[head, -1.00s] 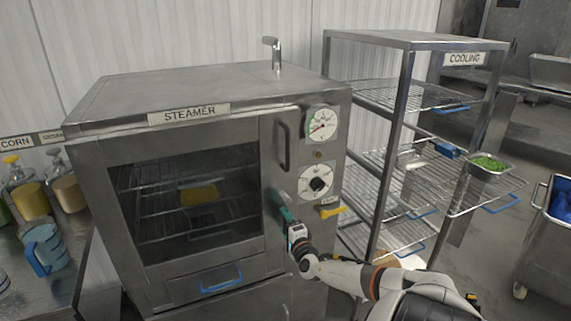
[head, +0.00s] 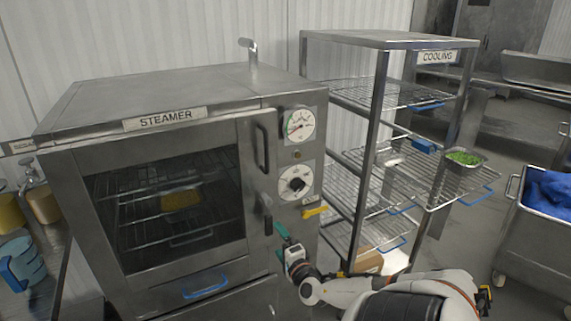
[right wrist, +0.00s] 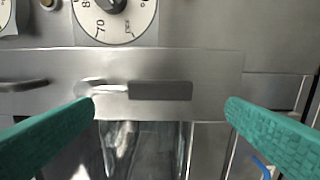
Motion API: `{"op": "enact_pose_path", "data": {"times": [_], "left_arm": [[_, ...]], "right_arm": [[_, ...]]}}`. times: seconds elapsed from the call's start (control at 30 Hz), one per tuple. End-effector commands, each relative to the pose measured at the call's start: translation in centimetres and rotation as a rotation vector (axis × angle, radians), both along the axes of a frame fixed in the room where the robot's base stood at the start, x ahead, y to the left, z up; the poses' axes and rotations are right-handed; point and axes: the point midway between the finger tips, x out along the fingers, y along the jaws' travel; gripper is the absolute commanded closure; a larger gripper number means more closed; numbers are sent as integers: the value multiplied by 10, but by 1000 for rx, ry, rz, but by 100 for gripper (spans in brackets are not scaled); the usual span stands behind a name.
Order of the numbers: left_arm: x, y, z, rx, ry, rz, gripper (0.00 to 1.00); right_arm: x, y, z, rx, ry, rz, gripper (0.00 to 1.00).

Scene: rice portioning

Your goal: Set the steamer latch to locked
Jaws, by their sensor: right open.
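The steamer (head: 115,284) has a closed glass door. Its latch (head: 268,224) is a small dark-gripped lever on the door's right side, hanging roughly straight down below the vertical door handle (head: 261,148). In the right wrist view the latch's grey grip (right wrist: 160,91) lies across the middle, with its metal pivot end at left. My right gripper (head: 282,237) has teal fingers and is just right of and below the latch. The right wrist view shows its fingers (right wrist: 160,118) wide apart with nothing between them touching. My left gripper is not in view.
A dial (head: 295,182) and a yellow lever (head: 315,211) sit on the panel right of the latch. The cooling rack (head: 377,120) stands at right, holding a tray of green food (head: 465,158). A cart with blue cloth (head: 547,190) is at far right.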

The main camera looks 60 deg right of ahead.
Motion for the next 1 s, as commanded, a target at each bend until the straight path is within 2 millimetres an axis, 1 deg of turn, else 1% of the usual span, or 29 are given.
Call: {"op": "enact_pose_path", "data": {"times": [0.03,0.1,0.27,0.9,0.97,1.0], "left_arm": [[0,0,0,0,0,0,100],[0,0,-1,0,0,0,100],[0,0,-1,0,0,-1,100],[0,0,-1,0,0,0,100],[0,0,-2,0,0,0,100],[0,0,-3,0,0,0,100]], "right_arm": [[-8,5,-1,0,4,2,5],[-17,10,-1,-1,3,1,5],[-27,16,0,-1,1,0,5],[-29,17,0,0,0,0,5],[-30,17,-3,14,0,-6,5],[-33,15,-10,41,-2,-17,5]]}}
